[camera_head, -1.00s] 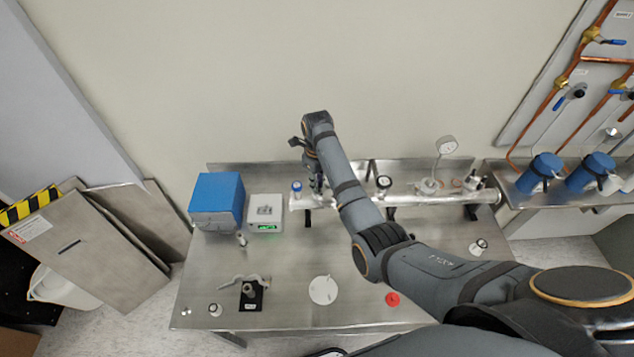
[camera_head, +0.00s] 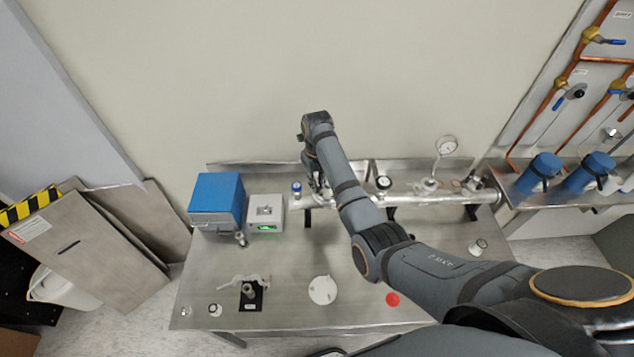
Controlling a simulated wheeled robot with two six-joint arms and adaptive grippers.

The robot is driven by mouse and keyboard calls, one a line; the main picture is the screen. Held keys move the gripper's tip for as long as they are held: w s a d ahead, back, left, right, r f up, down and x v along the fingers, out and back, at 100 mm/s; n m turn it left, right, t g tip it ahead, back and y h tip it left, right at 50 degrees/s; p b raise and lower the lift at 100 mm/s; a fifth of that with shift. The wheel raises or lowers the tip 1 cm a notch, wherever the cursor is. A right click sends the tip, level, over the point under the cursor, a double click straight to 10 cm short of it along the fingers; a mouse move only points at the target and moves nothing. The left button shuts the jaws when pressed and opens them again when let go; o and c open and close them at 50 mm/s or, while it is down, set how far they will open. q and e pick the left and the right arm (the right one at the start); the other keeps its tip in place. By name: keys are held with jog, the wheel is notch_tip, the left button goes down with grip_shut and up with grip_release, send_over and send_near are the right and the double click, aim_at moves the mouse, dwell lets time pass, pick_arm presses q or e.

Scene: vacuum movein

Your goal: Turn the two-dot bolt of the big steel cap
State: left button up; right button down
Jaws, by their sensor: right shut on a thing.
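A long steel pipe (camera_head: 435,200) with several capped ports lies along the back of the steel table. My right gripper (camera_head: 318,186) points down at the pipe's left part, just right of a small blue-topped fitting (camera_head: 296,189). It is shut on a small part there, which fits the two-dot bolt of the big steel cap. The fingers and wrist hide most of the cap and the bolt, and dots are too small to see. My left gripper is out of view.
A blue box (camera_head: 215,197) and a white device with a green display (camera_head: 266,213) stand left of the pipe. A black holder (camera_head: 251,297), a white disc (camera_head: 322,290) and a red disc (camera_head: 392,299) lie near the front. A gauge (camera_head: 447,146) rises at right.

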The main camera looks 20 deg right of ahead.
aim_at(318, 185)
jog(key=shift+s+f, duration=0.15)
jog(key=c, duration=1.6)
grip_release()
jog(key=shift+c, duration=0.2)
notch_tip(318, 185, up, 8)
jog(key=shift+f, duration=0.15)
